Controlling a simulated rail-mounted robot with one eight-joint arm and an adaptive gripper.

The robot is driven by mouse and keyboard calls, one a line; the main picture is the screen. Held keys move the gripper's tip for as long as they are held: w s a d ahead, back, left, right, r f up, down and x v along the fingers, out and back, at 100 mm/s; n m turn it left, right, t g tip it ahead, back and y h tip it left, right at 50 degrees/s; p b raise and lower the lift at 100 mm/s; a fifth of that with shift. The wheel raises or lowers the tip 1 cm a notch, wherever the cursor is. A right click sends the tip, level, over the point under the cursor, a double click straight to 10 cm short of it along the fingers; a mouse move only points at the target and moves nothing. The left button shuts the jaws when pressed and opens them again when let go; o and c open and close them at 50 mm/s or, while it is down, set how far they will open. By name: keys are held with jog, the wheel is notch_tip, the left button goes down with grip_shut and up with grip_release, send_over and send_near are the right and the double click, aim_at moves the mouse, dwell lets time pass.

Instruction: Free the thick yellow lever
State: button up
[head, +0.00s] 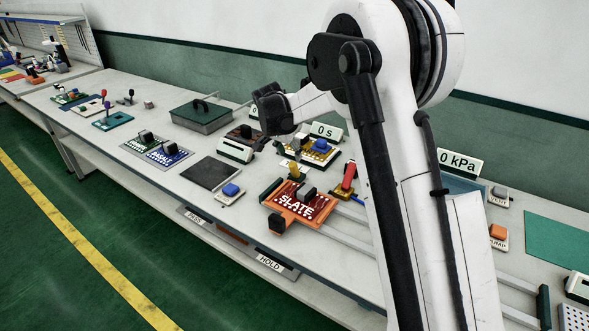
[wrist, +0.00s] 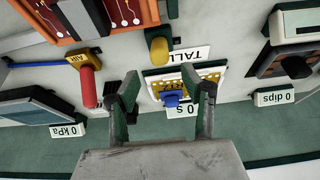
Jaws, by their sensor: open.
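The thick yellow lever (wrist: 158,47) stands beside the orange fixture (wrist: 130,27) in the wrist view, at the top middle. In the head view the yellow lever (head: 295,170) shows small, just behind the red SLATE board (head: 303,205) in its orange fixture (head: 278,208). My gripper (wrist: 168,88) is open and empty, its two dark fingers spread apart. In the wrist view the lever appears beyond the fingertips, between their lines, with no visible contact. In the head view my gripper (head: 267,108) is above the back of the bench. What holds the lever cannot be told.
A red lever (wrist: 88,86) on a yellow AIR base stands near the yellow lever. A gold-edged unit with a blue block (wrist: 171,99) appears between my fingers. A 0 s display (head: 326,132) and 0 dips display (wrist: 276,97) stand nearby. A dark mat (head: 211,173) lies left.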

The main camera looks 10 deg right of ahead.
aim_at(295, 177)
jog(key=x, duration=0.9)
jog(key=shift+f, duration=0.25)
grip_shut()
